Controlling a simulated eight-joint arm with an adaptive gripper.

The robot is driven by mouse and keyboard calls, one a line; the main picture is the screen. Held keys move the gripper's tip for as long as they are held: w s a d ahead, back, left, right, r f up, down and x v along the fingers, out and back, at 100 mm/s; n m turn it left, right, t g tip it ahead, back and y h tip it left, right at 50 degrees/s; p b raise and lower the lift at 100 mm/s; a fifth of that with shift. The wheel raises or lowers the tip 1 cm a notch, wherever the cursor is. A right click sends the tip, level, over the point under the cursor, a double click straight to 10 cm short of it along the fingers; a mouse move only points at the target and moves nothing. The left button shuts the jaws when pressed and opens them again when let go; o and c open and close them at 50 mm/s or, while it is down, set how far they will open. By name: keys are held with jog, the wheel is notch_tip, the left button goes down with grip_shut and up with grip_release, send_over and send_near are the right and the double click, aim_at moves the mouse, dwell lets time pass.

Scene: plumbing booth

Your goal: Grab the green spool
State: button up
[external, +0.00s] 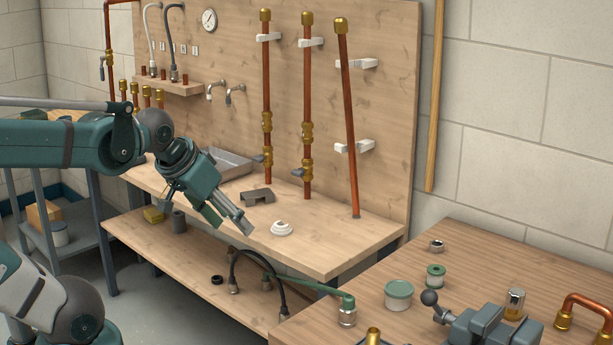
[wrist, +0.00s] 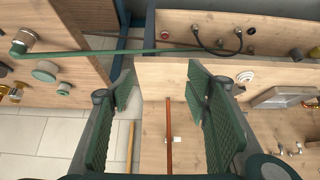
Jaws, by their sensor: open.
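The green spool (external: 435,272) is a small, short cylinder with a green top and a pale hole or centre. It stands on the wooden table at the right, beside a larger white tub with a green lid (external: 399,290). In the wrist view the spool (wrist: 64,88) is at the left, outside the space between the fingers. My gripper (external: 243,224) is open and empty over the left bench, well to the left of the spool. Its two green padded fingers also frame the middle of the wrist view (wrist: 160,100).
A grey vise (external: 485,328), a metal cylinder (external: 515,303) and a copper pipe (external: 588,305) crowd the right table. A green-handled tool (external: 320,288) overhangs its left edge. Tall copper pipes (external: 306,120) stand at the back panel. A white coil (external: 282,228) lies on the left bench.

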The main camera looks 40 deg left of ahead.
jog(key=shift+r, duration=0.1)
dwell(0.3)
jog(key=w+d+r+n+g+h+p, duration=0.1)
jog(key=w+d+r+n+g+p, duration=0.1)
jog(key=w+d+r+n+p, duration=0.45)
jog(key=n+g+h+p, duration=0.3)
jog(key=n+g+p, duration=0.1)
jog(key=n+p, duration=0.8)
send_near(435, 269)
jog(key=f, duration=0.1)
jog(key=shift+w+d+f+n+g, duration=0.25)
jog(key=shift+d+f+n+g, duration=0.05)
jog(key=shift+f+n, duration=0.3)
jog(key=shift+f, duration=0.15)
jog(key=shift+x, duration=1.25)
